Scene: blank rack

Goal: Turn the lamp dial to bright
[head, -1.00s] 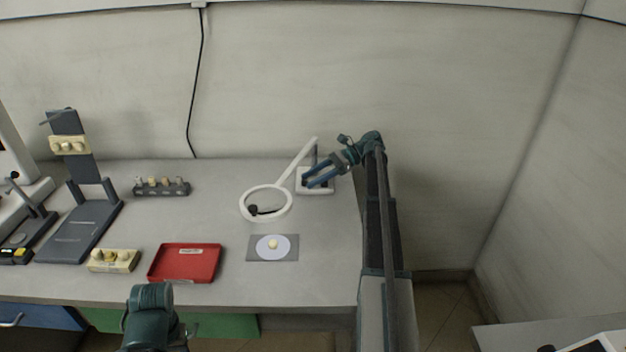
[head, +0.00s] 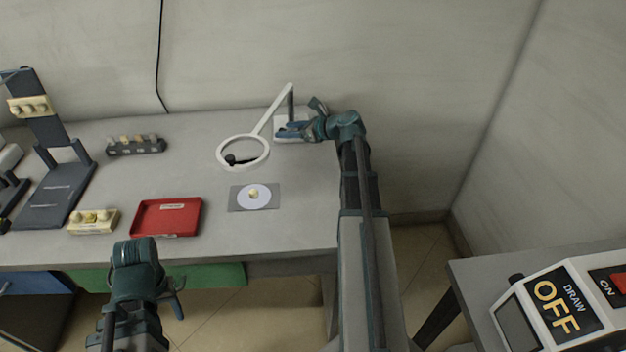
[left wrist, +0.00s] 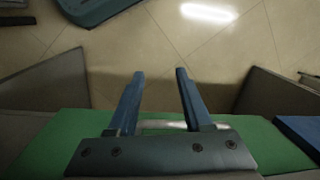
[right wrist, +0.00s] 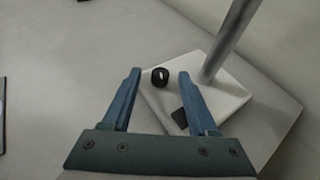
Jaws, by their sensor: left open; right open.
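The lamp is a white ring (head: 243,151) on an arm above a white square base (head: 290,135) at the back right of the bench. In the right wrist view the base (right wrist: 225,95) carries a small black dial (right wrist: 160,76) with a white mark and a dark rectangular patch. My right gripper (head: 280,132) is open over the base; in its wrist view the dial lies between and beyond the fingertips (right wrist: 160,72), not gripped. My left gripper (left wrist: 158,72) is open and empty, facing the floor in front of the bench's green drawer.
A red tray (head: 167,218), a grey mat with a white disc (head: 244,204), a cream block (head: 93,222) and a dark rack (head: 136,147) are on the bench. A device marked OFF (head: 556,306) stands on another table at right.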

